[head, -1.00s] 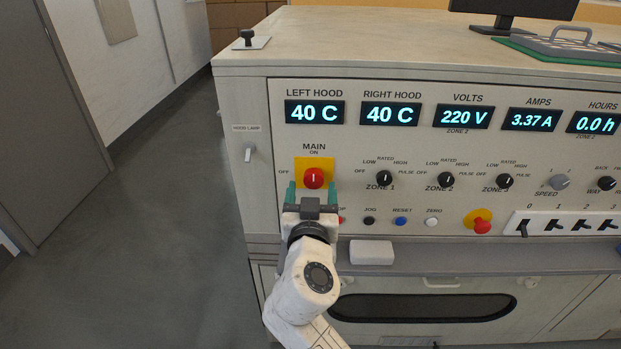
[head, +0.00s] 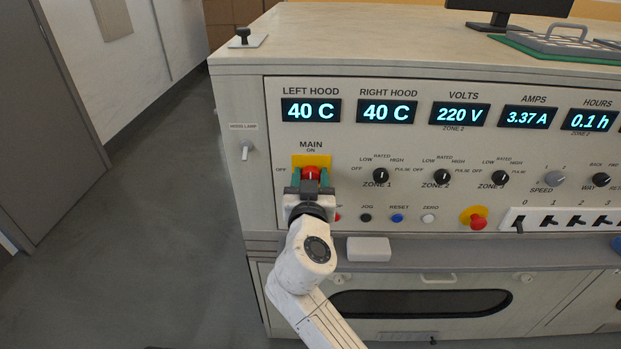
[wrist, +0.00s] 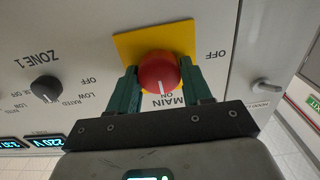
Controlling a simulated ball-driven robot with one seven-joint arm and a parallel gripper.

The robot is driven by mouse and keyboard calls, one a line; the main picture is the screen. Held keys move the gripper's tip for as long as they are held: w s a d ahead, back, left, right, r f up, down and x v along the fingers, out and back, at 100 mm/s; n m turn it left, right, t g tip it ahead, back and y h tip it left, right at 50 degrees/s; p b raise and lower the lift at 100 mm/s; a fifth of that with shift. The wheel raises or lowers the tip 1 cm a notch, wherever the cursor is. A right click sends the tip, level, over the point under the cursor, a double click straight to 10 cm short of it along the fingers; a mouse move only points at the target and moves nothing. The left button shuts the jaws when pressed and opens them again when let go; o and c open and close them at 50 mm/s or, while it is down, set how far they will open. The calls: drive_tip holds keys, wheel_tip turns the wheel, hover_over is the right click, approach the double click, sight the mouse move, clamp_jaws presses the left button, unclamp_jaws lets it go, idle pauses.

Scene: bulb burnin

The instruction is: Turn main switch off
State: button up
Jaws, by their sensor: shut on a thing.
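The main switch (head: 311,173) is a red round knob on a yellow plate (head: 311,159) at the left of the panel, under the word MAIN. It also shows in the wrist view as a red knob (wrist: 159,73), its white mark in line with the ON label. My gripper (head: 310,177) is at the knob, with its green fingers on either side. In the wrist view my gripper (wrist: 160,88) is shut on the knob. The OFF label is to the left of the plate in the head view. My gripper hides the lower part of the plate there.
Zone knobs (head: 380,175) sit to the right, with small buttons (head: 397,218) below them. A red emergency button (head: 477,221) on yellow is further right. A hood lamp toggle (head: 246,150) is to the left. A white block (head: 368,249) lies on the ledge below.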

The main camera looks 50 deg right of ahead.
drive_tip(key=c, duration=0.4)
drive_tip(key=shift+n, duration=0.4)
drive_tip(key=n, duration=0.2)
drive_tip(key=shift+n, duration=0.4)
drive_tip(key=n, duration=0.2)
drive_tip(key=n+p, duration=0.1)
drive_tip(key=n, duration=0.1)
drive_tip(key=shift+w+a+n, duration=0.15)
drive_tip(key=shift+n, duration=0.15)
drive_tip(key=n+p, duration=0.2)
drive_tip(key=n, duration=0.3)
drive_tip(key=n+p, duration=0.1)
drive_tip(key=n, duration=0.3)
drive_tip(key=shift+w+a+f+n+p, duration=0.1)
drive_tip(key=shift+n+p, duration=0.2)
drive_tip(key=shift+p, duration=0.1)
drive_tip(key=shift+f, duration=0.1)
